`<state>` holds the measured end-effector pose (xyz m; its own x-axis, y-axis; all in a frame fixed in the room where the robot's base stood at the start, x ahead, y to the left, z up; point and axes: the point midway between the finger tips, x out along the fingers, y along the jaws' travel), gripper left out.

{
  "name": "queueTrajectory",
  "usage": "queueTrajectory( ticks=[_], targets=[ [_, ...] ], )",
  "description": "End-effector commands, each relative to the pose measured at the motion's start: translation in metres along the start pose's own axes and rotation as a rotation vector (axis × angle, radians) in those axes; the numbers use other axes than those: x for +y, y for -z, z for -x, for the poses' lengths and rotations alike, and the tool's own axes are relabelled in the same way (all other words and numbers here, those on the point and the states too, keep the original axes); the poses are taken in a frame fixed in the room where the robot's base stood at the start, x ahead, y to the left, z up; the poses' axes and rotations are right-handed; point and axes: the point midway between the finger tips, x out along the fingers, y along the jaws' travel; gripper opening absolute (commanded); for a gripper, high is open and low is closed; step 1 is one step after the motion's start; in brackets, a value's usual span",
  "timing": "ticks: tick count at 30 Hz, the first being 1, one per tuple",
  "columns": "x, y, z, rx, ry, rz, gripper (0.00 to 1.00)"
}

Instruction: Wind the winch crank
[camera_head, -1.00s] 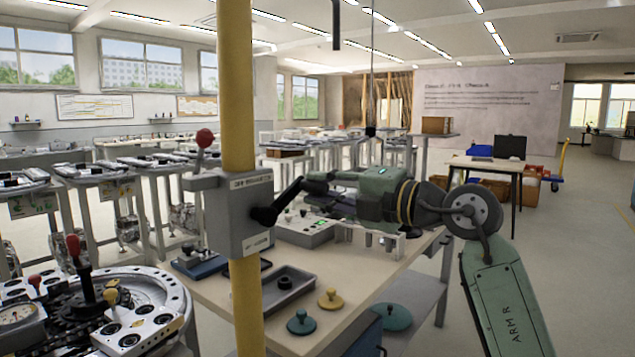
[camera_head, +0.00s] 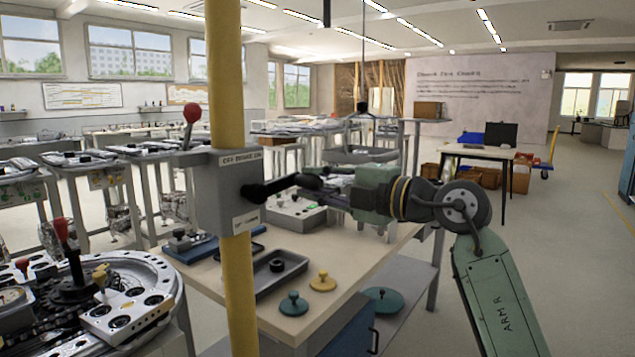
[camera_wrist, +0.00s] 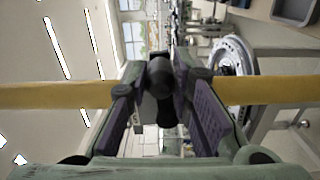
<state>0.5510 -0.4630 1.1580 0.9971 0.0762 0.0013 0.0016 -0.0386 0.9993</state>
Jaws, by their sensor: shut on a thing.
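The winch is a grey box (camera_head: 228,192) fixed to a yellow post (camera_head: 224,75), with a lettered plate on top and a red-knobbed lever (camera_head: 191,122) at its upper left. The black crank arm (camera_head: 268,189) leaves the box's right side and slopes slightly up to the right. My gripper (camera_head: 322,184) is shut on the crank's dark handle. In the wrist view, the round black handle (camera_wrist: 160,76) sits between the two purple-padded fingers of my gripper (camera_wrist: 163,98). The fingers hide part of the handle.
A round geared machine (camera_head: 95,300) stands at lower left. A dark weight (camera_head: 363,107) hangs on a line. Floor is free at right.

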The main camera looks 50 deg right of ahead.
Motion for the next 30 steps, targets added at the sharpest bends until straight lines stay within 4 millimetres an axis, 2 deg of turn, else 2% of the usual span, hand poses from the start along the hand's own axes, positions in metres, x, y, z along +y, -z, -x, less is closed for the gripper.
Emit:
queueTrajectory(
  ticks=[4,5,14,24,26,30],
  targets=[
    [-0.004,0.001,0.000,0.004,0.009,0.001,0.00],
    [-0.004,0.001,0.000,0.004,0.009,0.001,0.21],
    [-0.002,0.001,0.000,0.003,0.005,0.001,0.41],
    [-0.001,0.001,0.003,0.001,0.002,0.001,0.41],
    [0.000,0.000,0.008,0.000,0.001,0.001,0.41],
    [0.000,0.000,0.032,-0.002,0.001,0.000,0.41]
  ],
)
